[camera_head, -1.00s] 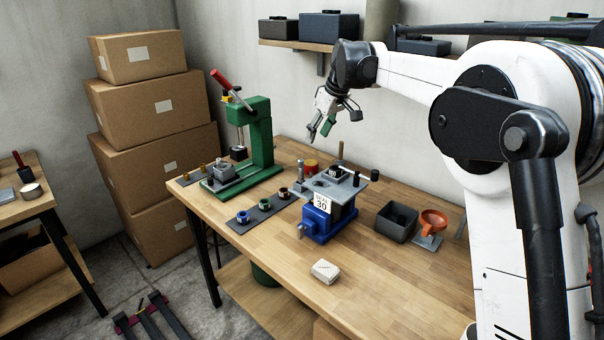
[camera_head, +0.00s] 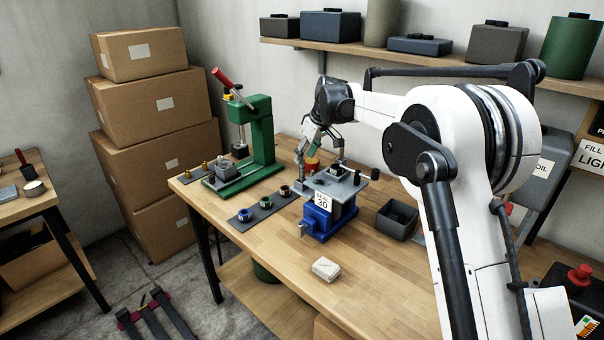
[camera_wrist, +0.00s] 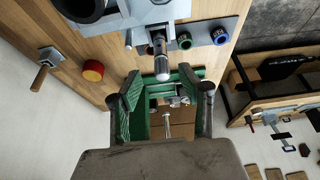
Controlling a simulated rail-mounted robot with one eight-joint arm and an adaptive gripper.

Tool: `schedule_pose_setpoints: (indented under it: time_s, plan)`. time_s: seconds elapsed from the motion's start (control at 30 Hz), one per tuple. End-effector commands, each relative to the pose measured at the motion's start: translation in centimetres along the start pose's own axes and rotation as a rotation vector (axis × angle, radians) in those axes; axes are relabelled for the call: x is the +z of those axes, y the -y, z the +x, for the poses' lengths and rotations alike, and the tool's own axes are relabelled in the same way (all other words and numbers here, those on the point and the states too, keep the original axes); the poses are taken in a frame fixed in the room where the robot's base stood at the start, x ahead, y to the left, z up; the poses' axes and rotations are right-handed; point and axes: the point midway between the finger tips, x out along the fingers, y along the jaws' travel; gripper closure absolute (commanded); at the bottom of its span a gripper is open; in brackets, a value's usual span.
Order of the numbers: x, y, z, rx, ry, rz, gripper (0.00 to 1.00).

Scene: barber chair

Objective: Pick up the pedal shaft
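A silver pin with a dark band (camera_wrist: 159,58), which looks like the pedal shaft, stands at the left edge of the grey plate on the blue fixture (camera_head: 317,226). In the wrist view it sits just beyond my gripper (camera_wrist: 163,92), whose two green-padded fingers are spread with nothing between them. In the head view my gripper (camera_head: 319,150) hangs over the back left of the fixture, close to the pin (camera_head: 300,181). The fingers do not appear to touch the pin. The gripper partly covers the area behind the fixture.
A green press (camera_head: 262,140) stands to the left. A dark mat (camera_head: 258,212) with several coloured rings lies in front of it. A red and yellow cylinder (camera_wrist: 93,70) is behind the fixture. A dark bin (camera_head: 397,221) stands right.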

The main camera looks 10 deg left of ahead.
Motion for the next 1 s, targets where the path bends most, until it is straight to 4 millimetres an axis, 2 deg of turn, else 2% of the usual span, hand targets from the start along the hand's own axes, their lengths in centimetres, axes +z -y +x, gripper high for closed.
schedule_pose_setpoints:
  time_s: [0.33, 0.6, 0.67, 0.9, 1.0]
  plan:
    - [0.6, 0.3, 4.2, 0.0, 0.0, -0.001, 0.62]
    - [0.6, 0.3, 4.8, 0.0, 0.0, 0.0, 0.62]
    - [0.6, 0.3, 4.8, 0.0, 0.0, 0.0, 0.67]
    - [0.6, 0.3, 4.8, 0.0, 0.0, 0.0, 0.99]
    - [0.6, 0.3, 4.8, 0.0, 0.0, 0.0, 1.0]
